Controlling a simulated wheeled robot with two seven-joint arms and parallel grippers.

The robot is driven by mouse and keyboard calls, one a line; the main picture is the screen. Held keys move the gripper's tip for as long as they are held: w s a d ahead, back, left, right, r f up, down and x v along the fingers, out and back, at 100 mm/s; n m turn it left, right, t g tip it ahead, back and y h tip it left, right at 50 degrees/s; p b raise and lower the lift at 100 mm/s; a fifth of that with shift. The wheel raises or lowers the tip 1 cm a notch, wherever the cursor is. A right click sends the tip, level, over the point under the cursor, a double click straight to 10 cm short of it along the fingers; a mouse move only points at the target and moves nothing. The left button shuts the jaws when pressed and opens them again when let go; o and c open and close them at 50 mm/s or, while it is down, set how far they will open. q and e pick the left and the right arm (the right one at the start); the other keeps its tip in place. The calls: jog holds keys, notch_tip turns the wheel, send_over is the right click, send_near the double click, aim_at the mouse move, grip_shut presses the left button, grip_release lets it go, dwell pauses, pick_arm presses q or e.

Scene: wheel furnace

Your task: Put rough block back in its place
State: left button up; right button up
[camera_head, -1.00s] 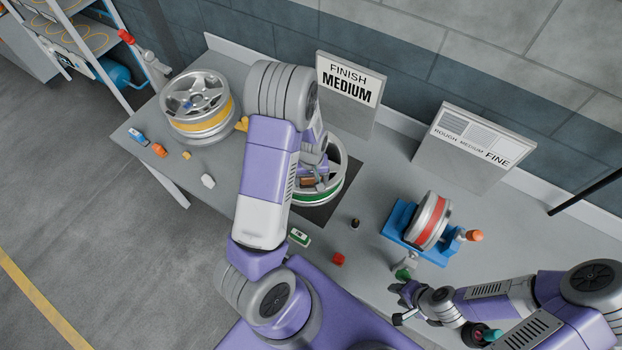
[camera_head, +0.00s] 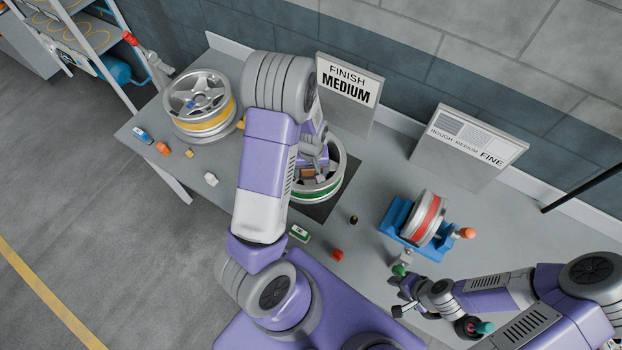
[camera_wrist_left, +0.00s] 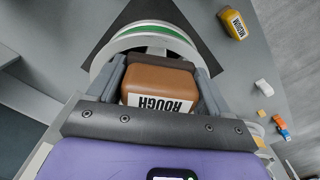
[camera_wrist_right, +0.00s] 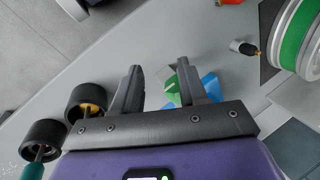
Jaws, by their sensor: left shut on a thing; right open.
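The rough block (camera_wrist_left: 160,85) is brown with a white ROUGH label. In the left wrist view it sits between the fingers of my left gripper (camera_wrist_left: 160,72), which is shut on it. In the head view the block (camera_head: 307,173) is mostly hidden by my left arm. It is at the green-banded wheel (camera_head: 317,192); whether it touches the wheel I cannot tell. My right gripper (camera_wrist_right: 160,70) is open and empty over the front right of the table. In the head view my right gripper (camera_head: 402,292) is near a green knob (camera_head: 399,270).
A yellow MEDIUM block (camera_wrist_left: 233,25) lies beside the dark mat (camera_wrist_left: 195,35). A yellow-banded wheel (camera_head: 199,133) stands at the left, a red-banded wheel (camera_head: 426,218) in a blue stand at the right. Small items (camera_head: 337,255) lie along the front. Two sign boards (camera_head: 347,80) stand at the back.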

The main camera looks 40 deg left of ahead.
pick_arm(q)
jog(key=s+a+f, duration=0.2)
jog(key=a+f, duration=0.2)
jog(key=a, duration=0.6)
jog(key=s+a+f, duration=0.2)
jog(key=a+f, duration=0.2)
jog(key=a, duration=0.7)
jog(key=s+a+f, duration=0.1)
jog(key=s+f, duration=0.1)
jog(key=s, duration=0.4)
jog(key=s+a+f, duration=0.1)
jog(key=s+f, duration=0.1)
jog(key=s, duration=0.4)
jog(key=shift+a+f, duration=0.15)
jog(key=shift+a, duration=0.25)
jog(key=shift+f, duration=3.9)
jog(key=shift+f, duration=0.55)
jog(key=o, duration=0.9)
